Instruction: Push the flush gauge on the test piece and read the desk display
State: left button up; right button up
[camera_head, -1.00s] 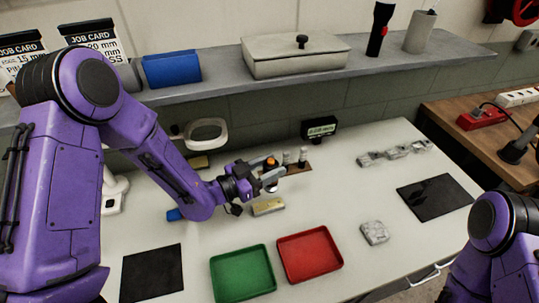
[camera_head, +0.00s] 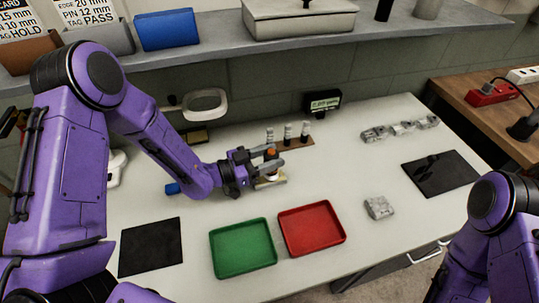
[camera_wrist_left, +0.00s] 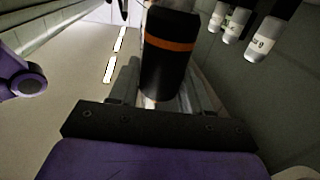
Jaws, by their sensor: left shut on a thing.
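My left gripper (camera_head: 270,161) is shut on the flush gauge (camera_wrist_left: 168,70), a black cylinder with an orange band that fills the middle of the left wrist view. In the head view the gauge shows as a small dark and orange piece between the fingers. It is upright over the test piece (camera_head: 277,183), a pale yellowish block on the table; its foot appears to be on the block, but contact is hard to tell. The desk display (camera_head: 322,102) is a black box with a lit greenish screen at the back; its digits are too small to read surely. My right gripper is out of view.
Several white-topped pins (camera_head: 288,133) stand on a brown strip behind the gripper. A green tray (camera_head: 243,269) and a red tray (camera_head: 312,250) lie in front. A grey metal block (camera_head: 379,208) and dark mats (camera_head: 151,247) lie on the table, with clear room between.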

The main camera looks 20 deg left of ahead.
pick_arm(q)
jog(key=shift+s+r, duration=0.1)
jog(key=shift+r, duration=0.05)
jog(key=shift+f+b, duration=0.6)
dwell(1.7)
notch_tip(320, 180, up, 7)
jog(key=p, duration=0.5)
jog(key=shift+r+p, duration=0.1)
jog(key=shift+p, duration=0.2)
dwell(1.2)
